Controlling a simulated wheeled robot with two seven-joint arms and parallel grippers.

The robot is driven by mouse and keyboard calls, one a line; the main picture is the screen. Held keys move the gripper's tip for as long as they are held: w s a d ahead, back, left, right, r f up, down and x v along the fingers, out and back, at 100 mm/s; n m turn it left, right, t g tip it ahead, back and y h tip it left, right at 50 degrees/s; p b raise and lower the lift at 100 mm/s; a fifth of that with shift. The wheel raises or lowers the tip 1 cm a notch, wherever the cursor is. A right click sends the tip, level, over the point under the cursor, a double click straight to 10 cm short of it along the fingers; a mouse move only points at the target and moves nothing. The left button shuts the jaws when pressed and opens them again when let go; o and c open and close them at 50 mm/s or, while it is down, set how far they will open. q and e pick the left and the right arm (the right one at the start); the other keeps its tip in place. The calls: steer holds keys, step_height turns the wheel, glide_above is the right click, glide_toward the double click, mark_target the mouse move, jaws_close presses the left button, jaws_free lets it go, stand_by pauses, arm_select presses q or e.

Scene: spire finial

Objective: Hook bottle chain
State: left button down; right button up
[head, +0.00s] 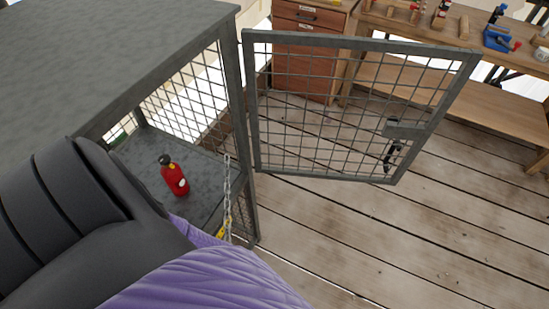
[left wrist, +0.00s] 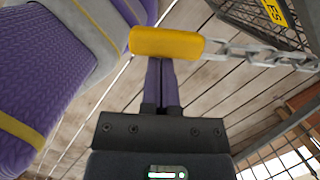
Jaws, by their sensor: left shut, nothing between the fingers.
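A red bottle (head: 174,178) with a dark top stands on the floor of the open mesh cage. A metal chain (head: 227,190) hangs by the cage's front post. In the left wrist view the chain (left wrist: 262,52) runs right from a yellow end piece (left wrist: 167,42). My left gripper (left wrist: 161,64) is shut, its purple fingers together with nothing between them. Its tips appear just at the yellow piece's lower edge; I cannot tell whether they touch. In the head view my left arm hides that gripper. My right gripper is not in view.
The mesh door (head: 345,110) stands swung open to the right, its latch (head: 405,130) at the far edge. A workbench (head: 465,85) with tools and a drawer cabinet (head: 305,60) stand behind. The plank floor (head: 400,240) at right is clear. A yellow label (left wrist: 275,12) shows near the cage.

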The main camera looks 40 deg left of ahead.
arm_select(q)
steer(key=s+a+m+p, duration=0.1)
steer(key=s+a+m, duration=0.1)
steer(key=s+a, duration=0.5)
steer(key=shift+m+t, duration=0.3)
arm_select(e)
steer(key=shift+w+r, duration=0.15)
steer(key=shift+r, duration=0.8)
arm_select(q)
steer(key=shift+d, duration=0.1)
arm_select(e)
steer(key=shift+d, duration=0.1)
